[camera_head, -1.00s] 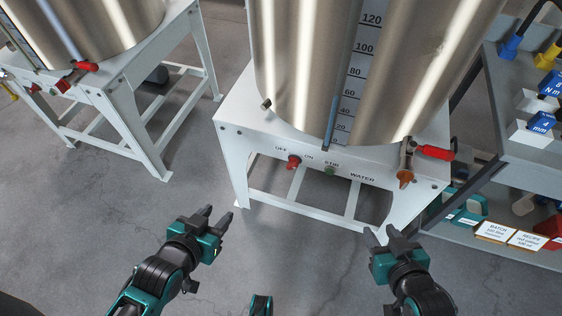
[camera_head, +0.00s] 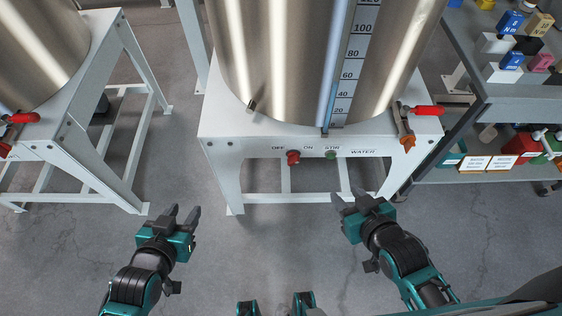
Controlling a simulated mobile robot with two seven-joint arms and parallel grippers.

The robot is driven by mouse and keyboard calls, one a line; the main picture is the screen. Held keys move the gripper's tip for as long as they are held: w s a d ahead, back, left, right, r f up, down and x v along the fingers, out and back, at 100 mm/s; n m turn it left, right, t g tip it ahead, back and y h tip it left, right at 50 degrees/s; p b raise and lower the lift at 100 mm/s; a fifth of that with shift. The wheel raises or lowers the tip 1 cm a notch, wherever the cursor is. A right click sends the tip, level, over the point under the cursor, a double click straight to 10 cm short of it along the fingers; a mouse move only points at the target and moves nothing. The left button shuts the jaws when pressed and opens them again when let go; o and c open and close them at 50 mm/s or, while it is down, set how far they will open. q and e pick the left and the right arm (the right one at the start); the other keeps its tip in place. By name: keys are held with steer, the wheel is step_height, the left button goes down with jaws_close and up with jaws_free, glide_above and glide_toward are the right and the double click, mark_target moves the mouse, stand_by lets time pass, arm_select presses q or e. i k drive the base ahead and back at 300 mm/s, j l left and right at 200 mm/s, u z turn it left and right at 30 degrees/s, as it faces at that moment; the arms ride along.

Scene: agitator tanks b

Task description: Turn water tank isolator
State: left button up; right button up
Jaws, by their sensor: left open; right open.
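The steel water tank (camera_head: 290,70) stands on a white frame whose front panel (camera_head: 240,149) is marked OFF, ON, STIR and WATER. The isolator, a red knob (camera_head: 293,157), sits on this panel just below the OFF and ON marks. Its exact setting is too small to tell. My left gripper (camera_head: 183,212) is open and empty, to the left of the knob and nearer to me. My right gripper (camera_head: 348,197) is open and empty, to the right of the knob and nearer to me. Neither touches the panel.
A green button (camera_head: 331,154) is right of the knob. A tap with a red handle (camera_head: 428,110) sticks out at the tank's right. Another tank stand (camera_head: 75,140) is at left. A grey shelf (camera_head: 510,95) with boxes is at right. Open floor lies before the panel.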

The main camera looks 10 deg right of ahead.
mark_target(293, 159)
steer(key=i+j+z, duration=0.15)
steer(key=j, duration=0.6)
steer(key=j+z, duration=0.2)
steer(key=j, duration=0.55)
